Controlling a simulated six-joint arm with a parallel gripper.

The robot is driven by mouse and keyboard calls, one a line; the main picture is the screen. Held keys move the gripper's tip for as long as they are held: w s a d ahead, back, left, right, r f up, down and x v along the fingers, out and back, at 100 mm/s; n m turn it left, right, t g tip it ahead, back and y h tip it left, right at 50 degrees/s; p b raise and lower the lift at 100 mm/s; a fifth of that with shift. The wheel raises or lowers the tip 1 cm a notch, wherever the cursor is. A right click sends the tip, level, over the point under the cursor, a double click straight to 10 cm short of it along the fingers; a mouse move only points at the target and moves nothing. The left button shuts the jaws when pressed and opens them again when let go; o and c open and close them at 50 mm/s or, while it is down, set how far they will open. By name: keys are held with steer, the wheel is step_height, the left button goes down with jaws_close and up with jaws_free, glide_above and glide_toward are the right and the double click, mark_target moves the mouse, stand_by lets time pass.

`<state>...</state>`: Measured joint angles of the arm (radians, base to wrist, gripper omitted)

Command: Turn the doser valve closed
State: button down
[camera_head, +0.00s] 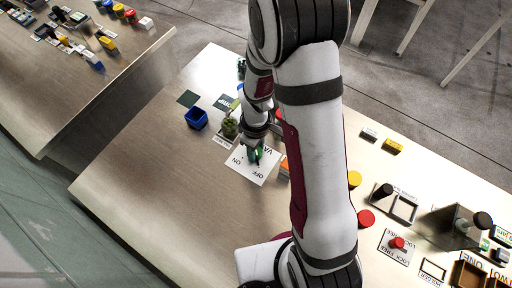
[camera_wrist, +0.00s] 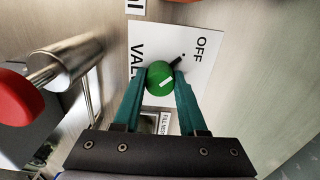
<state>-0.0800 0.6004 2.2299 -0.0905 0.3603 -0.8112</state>
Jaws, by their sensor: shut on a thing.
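The card also shows in the wrist view (camera_wrist: 205,75), with part of the word VALVE. My gripper (camera_wrist: 160,80) has its two teal fingers shut on the knob, one on each side. In the head view my gripper (camera_head: 256,153) is low over the card, and the arm hides part of this area.
A blue open cup (camera_head: 196,118) and a green-topped jar (camera_head: 229,128) stand left of the card. A red-ended metal cylinder (camera_wrist: 52,66) is close on the left in the wrist view. Several knobs and blocks lie at right. The table's left front is clear.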

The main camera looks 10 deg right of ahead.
steer(key=shift+c, duration=2.3)
jaws_free()
step_height(320, 180, up, 16)
steer(key=shift+f, duration=0.1)
